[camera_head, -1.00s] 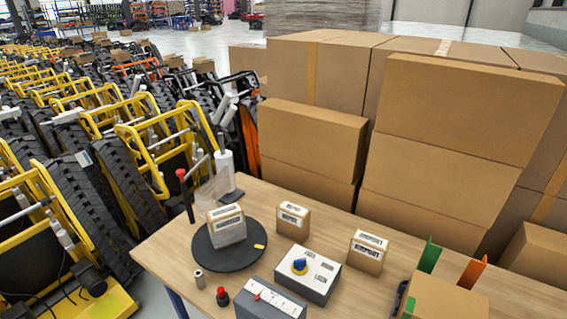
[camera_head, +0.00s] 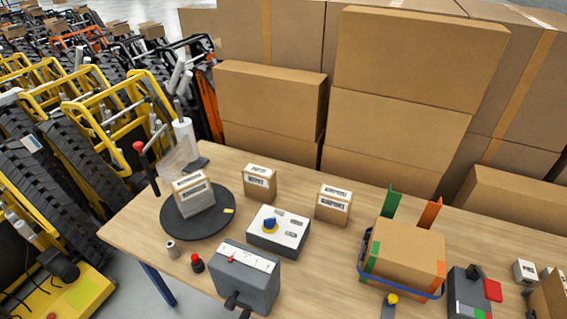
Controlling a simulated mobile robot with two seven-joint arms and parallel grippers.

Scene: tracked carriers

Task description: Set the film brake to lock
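The labels are too small to read, so I cannot tell for sure which control is the film brake. A grey box with a blue rotary knob (camera_head: 270,225) and small labels on its white top stands mid-table. In front of it a larger grey box (camera_head: 248,283) has a white scale with a red pointer and dark handles at its front. A lever with a red ball (camera_head: 139,147) leans beside a white film roll (camera_head: 185,138). Clear film runs from the roll towards a wrapped carton (camera_head: 194,194) on a black turntable (camera_head: 208,225). Neither gripper shows.
Two small cartons stand behind the knob box, one nearer the turntable (camera_head: 259,181), one further right (camera_head: 333,204). A strapped carton (camera_head: 408,252) and a dark box with a red part (camera_head: 468,291) are at right. Large cartons (camera_head: 400,140) are stacked behind the table.

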